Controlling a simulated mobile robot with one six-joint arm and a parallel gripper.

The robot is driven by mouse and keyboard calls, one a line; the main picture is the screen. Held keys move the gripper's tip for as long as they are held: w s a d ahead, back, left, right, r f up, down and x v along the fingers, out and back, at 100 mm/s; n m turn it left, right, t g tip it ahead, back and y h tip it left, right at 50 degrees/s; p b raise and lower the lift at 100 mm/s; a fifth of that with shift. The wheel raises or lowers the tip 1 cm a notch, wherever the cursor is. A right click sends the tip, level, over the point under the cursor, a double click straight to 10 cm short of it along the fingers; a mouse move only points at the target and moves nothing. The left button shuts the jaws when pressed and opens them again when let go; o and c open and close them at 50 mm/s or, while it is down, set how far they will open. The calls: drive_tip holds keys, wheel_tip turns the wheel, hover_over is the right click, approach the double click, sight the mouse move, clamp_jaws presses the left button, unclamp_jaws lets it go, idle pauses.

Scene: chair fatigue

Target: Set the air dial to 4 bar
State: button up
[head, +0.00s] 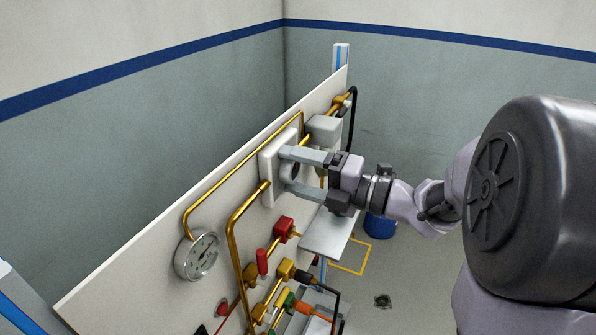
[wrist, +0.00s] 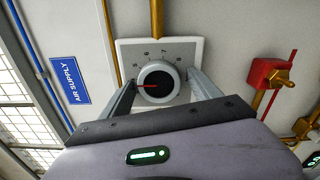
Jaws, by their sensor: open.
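The air dial (wrist: 156,83) is a round black knob with a light ring and a red pointer line, on a square pale plate (wrist: 185,46) marked with numbers. In the wrist view the red line points left, below the 5; any mark there is hidden or unreadable. In the head view the dial plate (head: 268,175) sits on the white panel. My gripper (head: 285,170) is open, its fingers reaching to the plate on either side of the dial. In the wrist view my gripper (wrist: 161,79) has a finger left and right of the knob; I cannot tell whether they touch it.
A pressure gauge (head: 196,255) is lower left on the panel (head: 150,252). Brass pipes run by the dial. A red valve block (wrist: 268,75) is to its right, and a blue AIR SUPPLY label (wrist: 69,81) to its left. A small pale shelf (head: 327,235) lies below my gripper.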

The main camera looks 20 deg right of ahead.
drive_tip(key=shift+s+d, duration=0.1)
drive_tip(key=p+v, duration=0.5)
drive_tip(key=v, duration=1.2)
drive_tip(key=shift+s+r, duration=0.1)
